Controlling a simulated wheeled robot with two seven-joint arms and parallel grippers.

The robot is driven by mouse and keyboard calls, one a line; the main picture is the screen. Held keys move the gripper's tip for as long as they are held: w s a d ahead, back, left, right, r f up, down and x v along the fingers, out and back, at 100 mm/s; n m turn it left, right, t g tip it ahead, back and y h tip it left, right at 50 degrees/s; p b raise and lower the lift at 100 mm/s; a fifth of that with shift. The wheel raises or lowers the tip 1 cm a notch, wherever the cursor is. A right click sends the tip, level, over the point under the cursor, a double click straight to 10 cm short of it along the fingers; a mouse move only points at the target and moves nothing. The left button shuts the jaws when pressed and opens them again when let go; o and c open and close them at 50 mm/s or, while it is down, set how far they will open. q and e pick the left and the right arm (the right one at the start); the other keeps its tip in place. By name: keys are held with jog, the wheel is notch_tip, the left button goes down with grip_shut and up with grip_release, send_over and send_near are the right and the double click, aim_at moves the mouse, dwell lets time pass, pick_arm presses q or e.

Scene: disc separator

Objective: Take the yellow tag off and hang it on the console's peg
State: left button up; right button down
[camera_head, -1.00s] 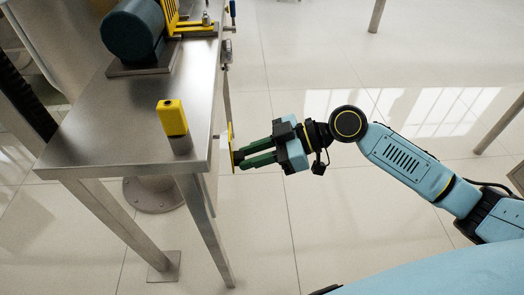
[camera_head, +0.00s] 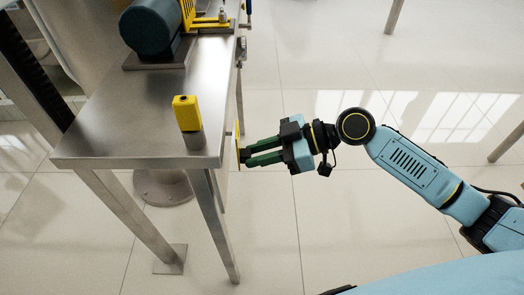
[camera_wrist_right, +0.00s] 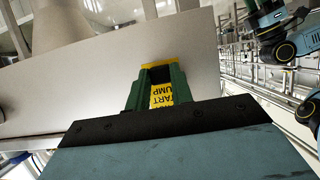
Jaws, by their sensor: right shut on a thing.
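My right gripper (camera_head: 243,156) is beside the right edge of the metal table in the head view. Its green fingers are shut on the thin yellow tag (camera_head: 238,146), seen nearly edge-on. In the right wrist view the tag (camera_wrist_right: 161,97) shows between the fingers (camera_wrist_right: 160,76), with black lettering that partly reads "TART" and "UMP"; the rest is hidden. I cannot make out the console's peg for certain in either view. My left gripper is not seen.
The steel table (camera_head: 120,135) carries a yellow block on a grey cylinder (camera_head: 187,113) near its front right corner. A dark motor (camera_head: 150,28) with a yellow guard sits farther back. Small fittings (camera_head: 241,48) line the right edge. The floor right of the table is open.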

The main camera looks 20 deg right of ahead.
jog(key=shift+w+a, duration=0.1)
jog(key=shift+a, duration=0.25)
jog(key=shift+w+a+p, duration=0.2)
jog(key=shift+a+p, duration=0.1)
jog(key=shift+a, duration=0.45)
jog(key=c, duration=1.1)
grip_release()
jog(key=shift+a, duration=0.1)
jog(key=shift+c, duration=0.2)
